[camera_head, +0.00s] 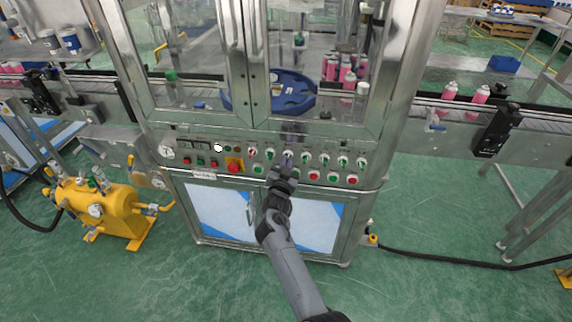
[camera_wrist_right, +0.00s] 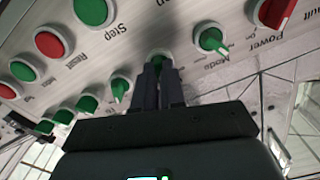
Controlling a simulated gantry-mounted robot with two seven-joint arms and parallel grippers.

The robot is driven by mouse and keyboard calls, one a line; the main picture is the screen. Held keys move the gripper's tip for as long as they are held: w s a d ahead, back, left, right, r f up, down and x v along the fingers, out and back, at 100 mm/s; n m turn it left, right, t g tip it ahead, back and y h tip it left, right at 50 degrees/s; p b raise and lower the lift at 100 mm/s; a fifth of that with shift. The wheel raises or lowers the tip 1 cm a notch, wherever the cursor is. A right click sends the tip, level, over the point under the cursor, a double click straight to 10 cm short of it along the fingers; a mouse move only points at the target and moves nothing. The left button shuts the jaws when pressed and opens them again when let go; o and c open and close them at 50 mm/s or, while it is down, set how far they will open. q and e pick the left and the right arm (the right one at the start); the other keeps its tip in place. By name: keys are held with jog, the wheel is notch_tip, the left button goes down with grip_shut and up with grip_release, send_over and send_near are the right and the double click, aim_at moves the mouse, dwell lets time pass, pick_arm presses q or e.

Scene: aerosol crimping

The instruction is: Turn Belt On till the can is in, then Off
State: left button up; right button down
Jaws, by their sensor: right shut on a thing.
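The control panel (camera_head: 225,160) runs across the front of the machine with a row of selector knobs. My right gripper (camera_head: 287,165) reaches up to this row. In the right wrist view its fingers (camera_wrist_right: 158,85) are shut on a green knob (camera_wrist_right: 158,59), beside the green Mode knob (camera_wrist_right: 211,40). The held knob's label and pointer are hidden. Pink cans (camera_head: 347,72) stand inside the glass cabinet near a blue round table (camera_head: 295,92). More pink cans (camera_head: 481,95) stand on the right conveyor belt (camera_head: 520,113). My left gripper is not in view.
Green and red push buttons lie below the knobs, with a large red button (camera_head: 234,167) to the left. A yellow tank (camera_head: 103,211) stands at left. A black cable (camera_head: 440,258) crosses the floor.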

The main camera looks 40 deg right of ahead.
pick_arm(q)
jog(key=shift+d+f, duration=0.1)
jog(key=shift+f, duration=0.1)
pick_arm(e)
jog(key=shift+f+m, duration=0.1)
jog(key=shift+m, duration=0.9)
jog(key=c, duration=1.2)
grip_release()
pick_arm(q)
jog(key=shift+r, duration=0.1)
